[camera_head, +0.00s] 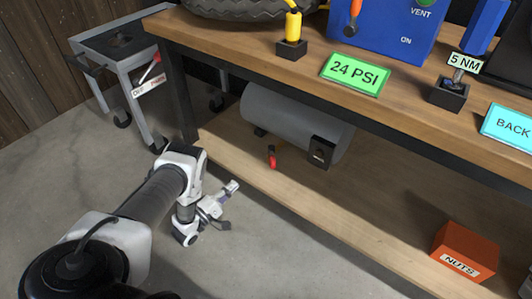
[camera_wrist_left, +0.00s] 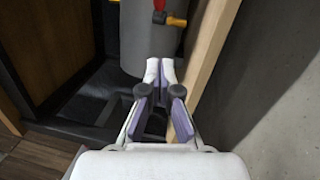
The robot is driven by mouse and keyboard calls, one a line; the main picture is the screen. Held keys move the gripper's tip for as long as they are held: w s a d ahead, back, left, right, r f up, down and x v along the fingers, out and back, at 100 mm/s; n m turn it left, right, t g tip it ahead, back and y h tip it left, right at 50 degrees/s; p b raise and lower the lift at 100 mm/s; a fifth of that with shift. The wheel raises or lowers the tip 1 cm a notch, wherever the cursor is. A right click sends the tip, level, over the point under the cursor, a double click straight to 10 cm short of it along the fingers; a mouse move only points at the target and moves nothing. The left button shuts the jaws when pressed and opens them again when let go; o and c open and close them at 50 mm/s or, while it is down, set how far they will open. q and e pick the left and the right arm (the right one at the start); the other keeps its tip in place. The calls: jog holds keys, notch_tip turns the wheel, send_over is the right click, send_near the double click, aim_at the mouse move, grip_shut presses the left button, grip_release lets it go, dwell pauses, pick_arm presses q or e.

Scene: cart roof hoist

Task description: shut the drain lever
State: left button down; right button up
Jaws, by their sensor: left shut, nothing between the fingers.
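The drain lever (camera_head: 272,160) is a small red handle at the underside of the grey tank (camera_head: 290,118), under the bench top. In the left wrist view the red lever (camera_wrist_left: 159,16) is at the top edge, partly cut off, beside a yellow-orange valve body (camera_wrist_left: 177,21) on the tank (camera_wrist_left: 146,42). My left gripper (camera_head: 233,187) is in front of the lower shelf, to the left of the lever and apart from it. Its fingertips (camera_wrist_left: 160,67) are together and empty, pointing toward the tank. My right gripper is not in view.
The wooden lower shelf (camera_head: 345,207) has its front edge close to my left gripper. An orange NUTS bin (camera_head: 465,251) stands at its right. A grey cart (camera_head: 120,45) stands left of the bench. The concrete floor in front is clear.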

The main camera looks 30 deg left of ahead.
pick_arm(q)
jog(key=b, duration=0.4)
send_near(272, 157)
jog(key=w+a+f, duration=0.2)
jog(key=a, duration=0.1)
jog(key=shift+w+a, duration=0.15)
jog(key=shift+w, duration=0.2)
jog(key=shift+w+d+r+b, duration=0.2)
jog(key=shift+w+d+r, duration=0.1)
jog(key=shift+w+d, duration=0.45)
jog(key=shift+w+d+r+b, duration=0.15)
jog(key=shift+w+d+r, duration=0.15)
jog(key=shift+w+d, duration=0.45)
jog(key=shift+s+d, duration=0.15)
